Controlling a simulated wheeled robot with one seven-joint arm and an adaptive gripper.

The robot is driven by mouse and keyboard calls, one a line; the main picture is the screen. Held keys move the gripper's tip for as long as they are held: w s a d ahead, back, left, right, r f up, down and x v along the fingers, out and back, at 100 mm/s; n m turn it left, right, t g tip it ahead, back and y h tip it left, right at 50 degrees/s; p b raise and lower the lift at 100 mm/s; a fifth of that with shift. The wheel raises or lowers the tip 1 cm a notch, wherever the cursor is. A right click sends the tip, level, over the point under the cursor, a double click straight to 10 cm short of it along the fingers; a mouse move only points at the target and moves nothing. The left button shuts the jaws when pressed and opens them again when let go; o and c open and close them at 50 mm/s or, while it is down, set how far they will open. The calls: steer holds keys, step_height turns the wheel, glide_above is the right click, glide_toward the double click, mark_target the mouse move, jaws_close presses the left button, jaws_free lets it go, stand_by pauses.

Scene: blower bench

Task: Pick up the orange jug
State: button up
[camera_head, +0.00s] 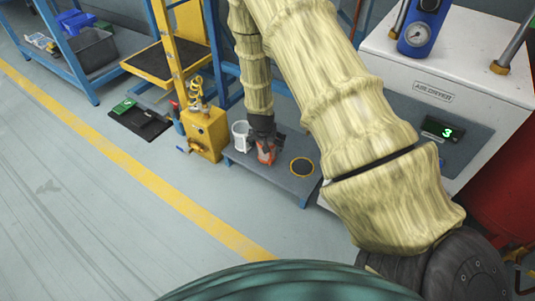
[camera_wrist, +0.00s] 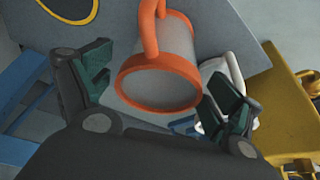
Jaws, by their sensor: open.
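The orange jug (camera_head: 266,154) stands on a low grey bench in the head view, partly hidden by my gripper (camera_head: 263,138) just above it. In the wrist view the orange jug (camera_wrist: 158,82) has a grey body with an orange rim and an orange handle at the top. My gripper (camera_wrist: 165,88) is open, with one dark green-padded finger left of the jug and one to its right. I see no clear grip on the jug.
A white jug (camera_head: 241,134) stands close to the left of the orange jug; it shows in the wrist view (camera_wrist: 218,70). A yellow-ringed dark disc (camera_head: 302,167) lies on the bench (camera_head: 281,181) to the right. A yellow machine (camera_head: 206,132) stands left, the air dryer (camera_head: 440,98) right.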

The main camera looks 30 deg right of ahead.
steer(key=b+x, duration=0.2)
steer(key=x, duration=0.1)
steer(key=shift+w+d+f, duration=0.1)
steer(key=shift+w+f, duration=0.05)
steer(key=shift+c, duration=0.3)
steer(key=c, duration=1.1)
